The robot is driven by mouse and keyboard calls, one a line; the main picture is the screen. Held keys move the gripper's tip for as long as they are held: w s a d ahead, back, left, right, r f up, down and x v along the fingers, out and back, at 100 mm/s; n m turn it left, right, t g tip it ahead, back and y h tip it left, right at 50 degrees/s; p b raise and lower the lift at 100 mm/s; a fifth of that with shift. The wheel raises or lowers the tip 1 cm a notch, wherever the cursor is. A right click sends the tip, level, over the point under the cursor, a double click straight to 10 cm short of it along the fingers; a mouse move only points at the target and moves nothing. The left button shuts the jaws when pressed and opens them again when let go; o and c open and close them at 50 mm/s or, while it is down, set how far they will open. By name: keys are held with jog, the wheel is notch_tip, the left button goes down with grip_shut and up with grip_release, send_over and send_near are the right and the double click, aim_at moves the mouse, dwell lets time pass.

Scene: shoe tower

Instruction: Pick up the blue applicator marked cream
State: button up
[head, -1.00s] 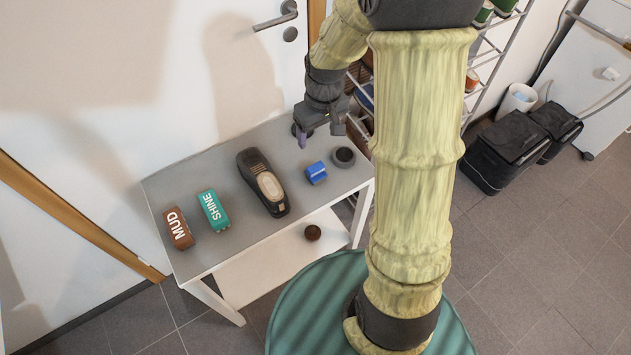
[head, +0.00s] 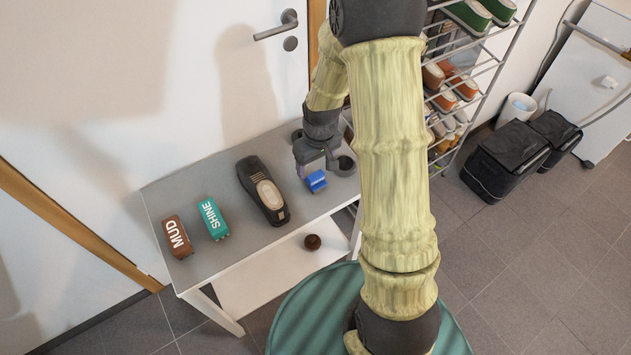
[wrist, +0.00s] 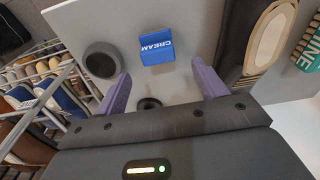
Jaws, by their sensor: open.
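The blue applicator (wrist: 156,49) shows the word CREAM in the wrist view and sits on the grey table. In the head view the blue applicator (head: 316,181) is partly covered by my gripper (head: 318,170). In the wrist view my gripper (wrist: 160,85) is open, with its two purple fingers apart and nothing between them. The applicator lies beyond the fingertips, roughly in line with the gap. I cannot tell how high the fingers are above the table.
A dark round tin (wrist: 101,60) stands beside the applicator. Green SHINE (head: 213,219) and brown MUD (head: 177,237) applicators are further left on the table (head: 230,262). A shoe rack (head: 470,75) stands at the right.

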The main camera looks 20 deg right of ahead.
aim_at(316, 175)
notch_tip(316, 175, down, 3)
jog(key=shift+w+r, duration=0.15)
jog(key=shift+r, duration=0.05)
jog(key=shift+f, duration=2.6)
jog(key=c, duration=1.1)
jog(key=shift+r, duration=0.15)
